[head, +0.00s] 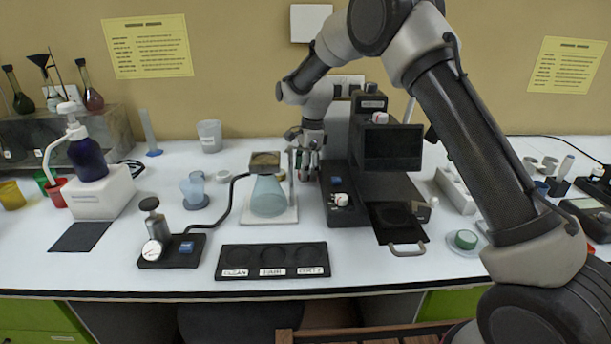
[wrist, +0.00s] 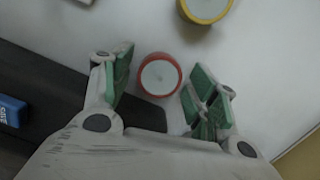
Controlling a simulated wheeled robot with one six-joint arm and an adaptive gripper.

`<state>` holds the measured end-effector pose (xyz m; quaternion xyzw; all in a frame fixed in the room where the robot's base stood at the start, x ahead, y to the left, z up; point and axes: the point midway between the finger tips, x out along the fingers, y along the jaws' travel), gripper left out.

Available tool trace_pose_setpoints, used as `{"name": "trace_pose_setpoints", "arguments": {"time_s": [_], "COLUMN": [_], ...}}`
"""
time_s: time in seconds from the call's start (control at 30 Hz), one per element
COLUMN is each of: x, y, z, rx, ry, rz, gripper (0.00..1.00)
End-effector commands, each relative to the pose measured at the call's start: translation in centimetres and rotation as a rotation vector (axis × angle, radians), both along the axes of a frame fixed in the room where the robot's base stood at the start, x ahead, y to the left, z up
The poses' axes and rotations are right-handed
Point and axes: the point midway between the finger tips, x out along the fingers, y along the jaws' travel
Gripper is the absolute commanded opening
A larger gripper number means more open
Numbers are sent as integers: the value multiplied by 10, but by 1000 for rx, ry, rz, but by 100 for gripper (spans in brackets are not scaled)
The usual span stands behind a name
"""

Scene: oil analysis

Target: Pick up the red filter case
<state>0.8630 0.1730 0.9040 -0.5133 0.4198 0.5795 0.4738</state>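The red filter case (wrist: 160,76) is round with a pale top and sits on the white bench in the wrist view. My gripper (wrist: 161,92) is open, with green-padded fingers to the left and right of the case. The case shows in the gap near the fingertips, and I see no finger closed on it. In the head view my gripper (head: 307,162) points down at the back of the bench, between the flask stand and the black instrument. I cannot make out the red case in the head view.
A yellow case (wrist: 207,7) lies just beyond the red one. The black instrument (head: 372,150) stands close to the right of my gripper, and a conical flask (head: 268,196) close to the left. A black labelled three-place tray (head: 272,261) lies at the front.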

Motion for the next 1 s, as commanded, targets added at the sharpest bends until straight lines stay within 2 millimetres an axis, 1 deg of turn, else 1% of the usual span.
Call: {"name": "trace_pose_setpoints", "arguments": {"time_s": [0.03, 0.13, 0.4, 0.5, 0.57, 0.67, 0.8, 1.0], "x": [0, 0, 0, 0, 1, 1, 1, 0], "y": [0, 0, 0, 0, 0, 0, 0, 0], "z": [0, 0, 1, 6, 13, 33, 63, 98], "rx": [0, 0, 0, 0, 2, 2, 2, 0], "ry": [0, 0, 0, -2, -3, -3, -4, -2], "rz": [0, 0, 0, 0, 1, 1, 0, 16], "gripper": [43, 25, 25, 25, 25, 25, 25, 25]}}
